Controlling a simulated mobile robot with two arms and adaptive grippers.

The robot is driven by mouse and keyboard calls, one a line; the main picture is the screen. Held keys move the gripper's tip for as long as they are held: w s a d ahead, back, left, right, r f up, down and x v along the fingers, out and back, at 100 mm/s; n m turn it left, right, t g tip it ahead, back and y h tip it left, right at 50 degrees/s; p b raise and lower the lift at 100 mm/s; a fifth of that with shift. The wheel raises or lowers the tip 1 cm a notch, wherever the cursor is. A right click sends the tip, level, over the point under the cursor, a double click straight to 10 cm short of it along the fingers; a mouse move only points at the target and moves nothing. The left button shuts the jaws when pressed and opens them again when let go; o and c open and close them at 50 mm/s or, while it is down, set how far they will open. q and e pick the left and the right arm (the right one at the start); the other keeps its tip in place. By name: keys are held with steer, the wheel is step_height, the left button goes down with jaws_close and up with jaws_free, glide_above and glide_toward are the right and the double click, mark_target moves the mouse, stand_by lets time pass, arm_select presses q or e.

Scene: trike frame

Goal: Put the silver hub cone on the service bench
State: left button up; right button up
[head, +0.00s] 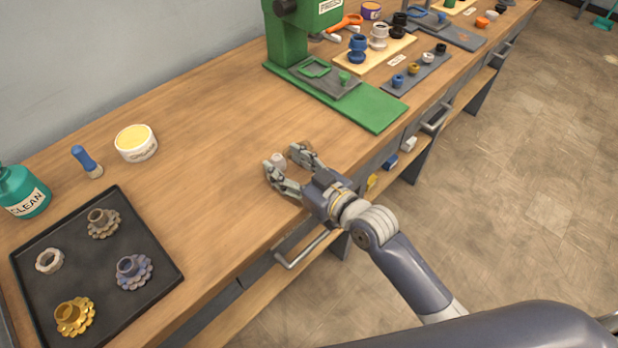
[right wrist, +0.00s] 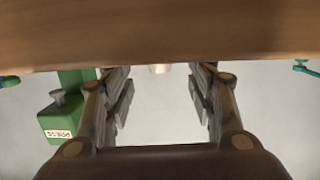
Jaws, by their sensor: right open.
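A small silver piece that looks like the hub cone (head: 279,160) is on or just above the wooden service bench (head: 215,130), near its front edge. My right gripper (head: 284,170) is open around it, with one finger on each side. In the right wrist view, the pale piece (right wrist: 160,69) shows small at the bench edge between the spread fingers (right wrist: 160,100). It appears apart from both fingers there. Whether it touches the bench is hard to tell. My left gripper is not in view.
A black tray (head: 150,238) with several cog-like parts is at the left. A green press (head: 385,112) and part boards are beyond the gripper. Bare bench lies between.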

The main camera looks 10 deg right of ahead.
steer(key=v, duration=1)
steer(key=shift+b, duration=0.4)
